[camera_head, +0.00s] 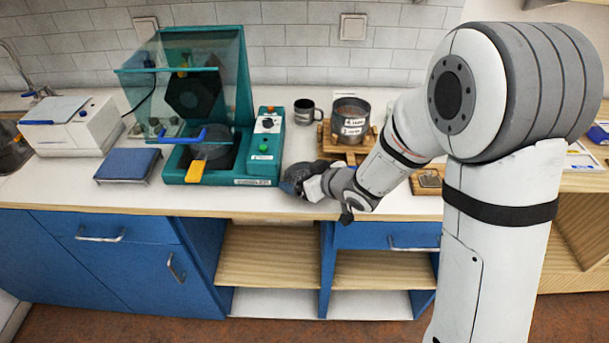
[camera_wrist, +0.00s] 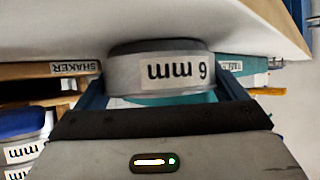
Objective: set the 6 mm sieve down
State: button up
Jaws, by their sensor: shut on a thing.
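The 6 mm sieve (camera_wrist: 160,72) is a grey round ring with a white label, upside down in the wrist view. My gripper (camera_wrist: 165,98) is shut on it, with a blue finger on each side. In the head view my gripper (camera_head: 303,184) is low over the front of the white counter (camera_head: 235,202), just right of the teal machine. The sieve (camera_head: 294,172) shows there as a dark round shape, partly hidden by the gripper. The sieve's lower edge is close to the counter; I cannot tell whether it touches.
The teal machine (camera_head: 265,150) with a raised clear cover stands left of my gripper. Behind it are a dark mug (camera_head: 304,112) and a labelled sieve stack (camera_head: 350,122) on a wooden stand (camera_head: 340,150). A blue-topped box (camera_head: 128,164) is farther left. The counter's front edge is near.

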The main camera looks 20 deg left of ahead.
jog(key=o, duration=0.8)
jog(key=shift+c, duration=0.2)
jog(key=shift+r, duration=0.15)
jog(key=p+v, duration=0.1)
jog(key=v, duration=1.1)
jog(key=shift+p, duration=0.35)
jog(key=w+d+r+m+t+h, duration=0.1)
jog(key=d+r+m+h, duration=0.15)
jog(key=d+h, duration=0.45)
jog(key=d+r+m+t+h, duration=0.15)
jog(key=d+m, duration=0.25)
jog(key=d, duration=0.7)
jog(key=s+d+r+m+g, duration=0.1)
jog(key=s+d+m+g, duration=0.1)
jog(key=s, duration=0.5)
jog(key=s+d+r+m+g+h, duration=0.1)
jog(key=s+d+m+g, duration=0.1)
jog(key=s+g, duration=0.2)
jog(key=s, duration=0.3)
jog(key=shift+s+m+g, duration=0.35)
jog(key=shift+s, duration=0.05)
